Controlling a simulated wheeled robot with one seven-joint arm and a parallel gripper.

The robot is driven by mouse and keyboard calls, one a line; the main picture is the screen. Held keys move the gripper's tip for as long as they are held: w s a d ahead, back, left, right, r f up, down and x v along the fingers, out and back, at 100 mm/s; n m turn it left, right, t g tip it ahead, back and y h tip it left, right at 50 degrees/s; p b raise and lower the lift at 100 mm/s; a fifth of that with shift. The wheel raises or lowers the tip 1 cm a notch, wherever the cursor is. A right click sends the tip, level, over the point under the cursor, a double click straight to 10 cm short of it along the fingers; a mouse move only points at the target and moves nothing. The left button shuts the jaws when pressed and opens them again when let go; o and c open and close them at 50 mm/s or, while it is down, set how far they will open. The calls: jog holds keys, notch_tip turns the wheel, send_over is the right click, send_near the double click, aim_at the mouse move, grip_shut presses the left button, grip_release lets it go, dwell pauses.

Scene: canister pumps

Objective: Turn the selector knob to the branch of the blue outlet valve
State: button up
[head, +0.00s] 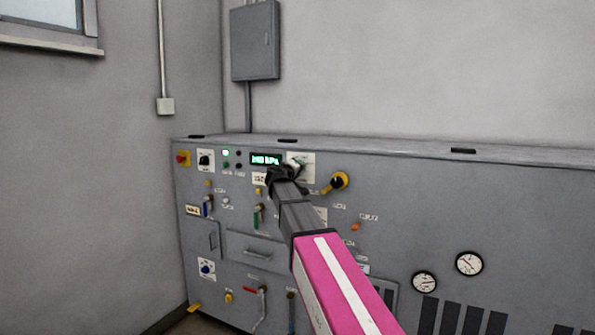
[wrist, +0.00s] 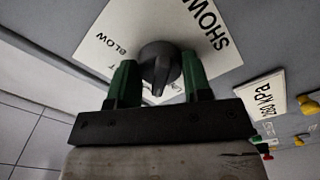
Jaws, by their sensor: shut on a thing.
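The dark grey selector knob (wrist: 160,66) sits on a white label plate (wrist: 103,35) in the wrist view. My gripper (wrist: 160,80) has its green fingers on both sides of the knob and is shut on it. The knob's narrow pointer faces down in that view, towards my gripper's palm. The plate reads "BLOW" at left and "SHOW" at upper right; other words are partly hidden. In the head view my gripper (head: 284,174) covers most of the knob, beside the visible plate (head: 306,162). A blue handle (head: 208,207) shows on the panel's left; I cannot tell whether it is the outlet valve.
A lit green display (head: 266,160) is just left of my gripper. A green handle (head: 258,217), a red lever (head: 250,290) and two gauges (head: 469,263) are lower on the grey cabinet (head: 400,200).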

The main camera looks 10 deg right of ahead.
jog(key=shift+m, duration=1.1)
jog(key=o, duration=0.9)
jog(key=v, duration=1.1)
jog(key=shift+d, duration=0.1)
